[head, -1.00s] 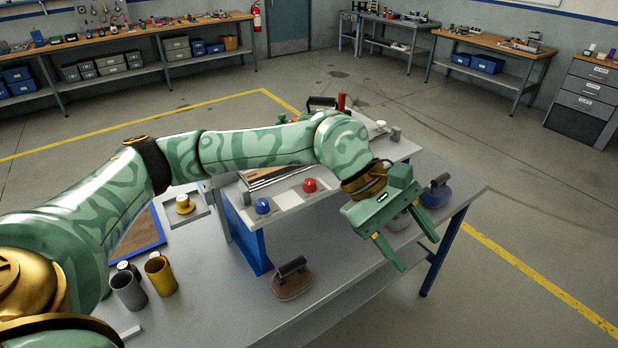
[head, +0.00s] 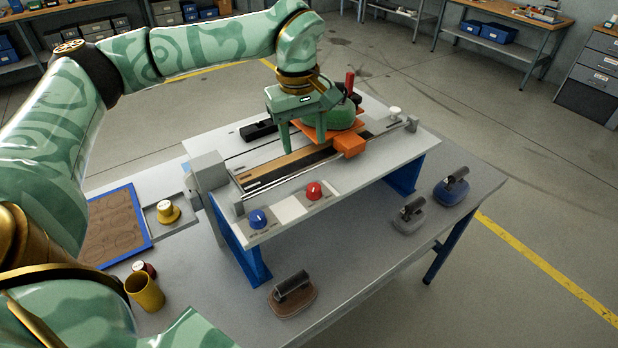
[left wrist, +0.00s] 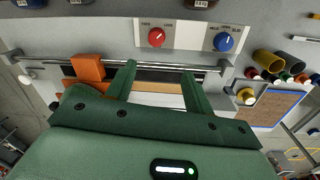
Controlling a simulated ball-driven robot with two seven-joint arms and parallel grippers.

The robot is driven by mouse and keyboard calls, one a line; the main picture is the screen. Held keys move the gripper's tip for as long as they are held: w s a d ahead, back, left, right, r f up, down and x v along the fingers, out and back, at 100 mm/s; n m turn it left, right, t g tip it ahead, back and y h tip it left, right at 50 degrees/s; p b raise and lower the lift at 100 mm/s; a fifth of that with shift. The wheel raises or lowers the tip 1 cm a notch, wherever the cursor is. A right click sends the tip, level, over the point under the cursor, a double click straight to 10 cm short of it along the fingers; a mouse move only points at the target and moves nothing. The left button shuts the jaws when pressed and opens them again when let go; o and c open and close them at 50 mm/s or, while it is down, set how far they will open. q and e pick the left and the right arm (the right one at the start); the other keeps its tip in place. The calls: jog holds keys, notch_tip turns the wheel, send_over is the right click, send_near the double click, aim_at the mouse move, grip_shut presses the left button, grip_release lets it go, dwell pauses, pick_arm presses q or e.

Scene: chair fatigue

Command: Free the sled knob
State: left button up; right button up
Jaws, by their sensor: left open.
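The red knob (head: 314,190) sits on a pale label plate at the rig's front edge, with the blue knob (head: 258,219) to its left. In the left wrist view the red knob (left wrist: 156,38) has a white pointer mark and small lettering on both sides, too small to read surely. The orange sled (head: 349,144) lies on the rails of the rig (head: 376,170), partly hidden by a green rounded part. My left gripper (head: 303,146) is open and empty, pointing down over the rails behind the knobs, apart from them. My right gripper is out of view.
A brown-based block with a handle (head: 292,295), a grey one (head: 408,215) and a blue one (head: 452,190) stand on the table. A yellow knob (head: 167,211), a blue-framed board (head: 146,232) and a yellow cup (head: 146,292) are at the left.

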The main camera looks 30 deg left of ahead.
pick_arm(q)
send_over(314, 187)
jog(key=f, duration=0.7)
jog(key=shift+s+d, duration=0.2)
jog(key=shift+d, duration=0.1)
jog(key=f, duration=0.2)
jog(key=a+f, duration=0.1)
jog(key=f, duration=0.1)
jog(key=shift+f+b, duration=0.25)
jog(key=shift+b, duration=0.15)
jog(key=shift+w+d+f, duration=0.1)
jog(key=shift+f, duration=0.25)
jog(key=shift+d+f, duration=0.1)
jog(key=shift+f, duration=0.15)
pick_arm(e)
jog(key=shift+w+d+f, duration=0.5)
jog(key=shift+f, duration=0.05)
pick_arm(q)
jog(key=c, duration=0.9)
jog(key=shift+c, duration=0.3)
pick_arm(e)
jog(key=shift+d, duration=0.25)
